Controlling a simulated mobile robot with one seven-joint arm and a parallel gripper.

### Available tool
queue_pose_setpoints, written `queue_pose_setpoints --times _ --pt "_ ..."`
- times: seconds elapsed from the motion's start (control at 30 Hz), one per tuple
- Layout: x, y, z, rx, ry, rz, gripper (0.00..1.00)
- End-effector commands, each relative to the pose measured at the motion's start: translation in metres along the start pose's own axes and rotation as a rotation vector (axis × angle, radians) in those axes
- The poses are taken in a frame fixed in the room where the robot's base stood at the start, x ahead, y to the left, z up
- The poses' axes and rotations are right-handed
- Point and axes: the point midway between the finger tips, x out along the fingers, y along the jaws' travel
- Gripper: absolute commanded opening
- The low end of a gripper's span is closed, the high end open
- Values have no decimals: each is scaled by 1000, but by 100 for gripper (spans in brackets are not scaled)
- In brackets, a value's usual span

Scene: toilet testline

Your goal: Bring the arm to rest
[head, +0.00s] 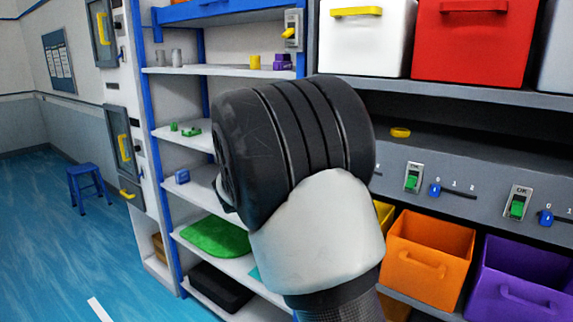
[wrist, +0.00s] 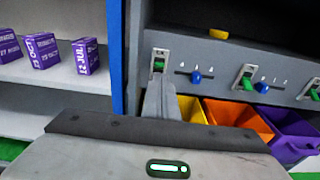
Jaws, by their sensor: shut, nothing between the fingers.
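My arm rises in the middle of the head view, its dark, ribbed joint and white link in front of the shelves. My gripper is hidden behind it in that view. In the wrist view my gripper (wrist: 160,92) points forward, shut and empty, in front of the grey panel (wrist: 225,60). I cannot tell whether its fingertips touch the panel or stand apart from it.
The panel's switches (head: 413,177) and blue sliders (head: 435,188) are close by. Orange (head: 428,250) and purple (head: 520,285) bins stand below; white (head: 365,45) and red (head: 470,45) bins above. Shelves (head: 190,135) hold small items. Open floor (head: 60,235) lies left, with a blue stool (head: 88,185).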

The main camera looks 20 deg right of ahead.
Motion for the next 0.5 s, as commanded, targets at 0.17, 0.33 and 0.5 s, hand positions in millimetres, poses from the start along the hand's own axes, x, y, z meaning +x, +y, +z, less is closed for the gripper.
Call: queue_pose_setpoints --times 0.17,0.33,0.5 --pt "-2 -21 3 87 47 -37 0" --pt "-30 -109 -4 512 267 -217 0" --pt "-106 -187 -32 1087 533 -480 0"
